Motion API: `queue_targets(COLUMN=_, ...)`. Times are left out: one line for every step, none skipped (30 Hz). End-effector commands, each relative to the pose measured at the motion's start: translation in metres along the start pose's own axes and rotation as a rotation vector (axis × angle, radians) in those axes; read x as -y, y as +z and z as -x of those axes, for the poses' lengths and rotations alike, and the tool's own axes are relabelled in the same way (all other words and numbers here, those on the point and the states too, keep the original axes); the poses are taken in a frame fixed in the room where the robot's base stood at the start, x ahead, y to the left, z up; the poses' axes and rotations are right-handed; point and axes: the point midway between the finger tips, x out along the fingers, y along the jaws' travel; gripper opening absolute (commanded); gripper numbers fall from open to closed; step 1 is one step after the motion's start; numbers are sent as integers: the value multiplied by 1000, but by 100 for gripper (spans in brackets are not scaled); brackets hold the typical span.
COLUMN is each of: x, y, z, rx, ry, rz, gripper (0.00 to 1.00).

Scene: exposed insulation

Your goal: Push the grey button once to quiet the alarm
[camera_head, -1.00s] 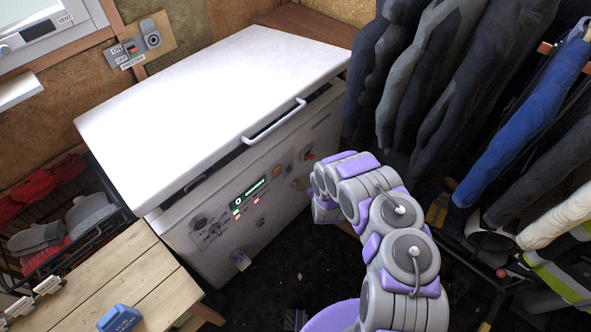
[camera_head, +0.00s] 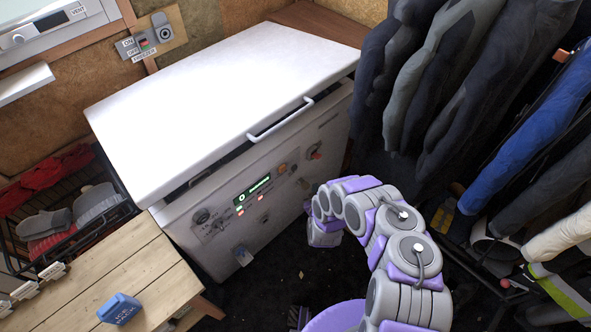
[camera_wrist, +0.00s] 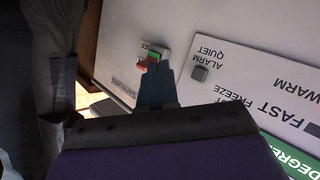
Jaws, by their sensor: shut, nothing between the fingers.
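The grey button (camera_wrist: 200,73) shows in the wrist view as a small square block under the upside-down label ALARM QUIET, on the white freezer panel. My gripper (camera_wrist: 158,68) is shut and empty.
Dark clothes (camera_head: 400,80) hang to the right of the freezer, with a blue garment (camera_head: 530,140) further right. A wooden table (camera_head: 95,275) with a blue ice pack (camera_head: 119,309) stands at the lower left. Dark floor (camera_head: 270,270) is open before the freezer.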

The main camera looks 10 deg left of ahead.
Motion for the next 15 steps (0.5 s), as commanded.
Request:
queue_targets(x=2, y=-2, z=-2, rx=-2, ry=0, rz=-1, gripper=0)
queue_targets(x=3, y=-2, z=-4, rx=-2, ry=0, rz=-1, gripper=0)
queue_targets(x=4, y=-4, z=-6, rx=-2, ry=1, rz=-1, gripper=0)
queue_targets(x=6, y=-6, z=-8, rx=-3, ry=1, rz=-1, gripper=0)
queue_targets(x=8, y=-8, z=-11, rx=-3, ry=2, rz=-1, gripper=0)
queue_targets(x=10, y=-10, z=-14, rx=-4, ry=1, rz=0, gripper=0)
queue_targets(x=12, y=-12, z=-17, rx=-4, ry=0, rz=0, gripper=0)
queue_targets(x=15, y=-14, z=-19, rx=-4, ry=0, rz=-1, gripper=0)
queue_targets(x=18, y=-17, z=-23, rx=-3, ry=0, rz=-1, gripper=0)
queue_targets(x=20, y=-19, z=-26, rx=-3, ry=0, rz=-1, gripper=0)
queue_targets(x=22, y=-21, z=-30, rx=-3, ry=0, rz=-1, gripper=0)
queue_targets(x=25, y=-24, z=-33, rx=-5, ry=0, rz=-1, gripper=0)
queue_targets(x=27, y=-26, z=-36, rx=-6, ry=0, rz=-1, gripper=0)
queue_targets(x=29, y=-28, z=-38, rx=-5, ry=0, rz=-1, gripper=0)
queue_targets(x=31, y=-31, z=-41, rx=-4, ry=0, rz=-1, gripper=0)
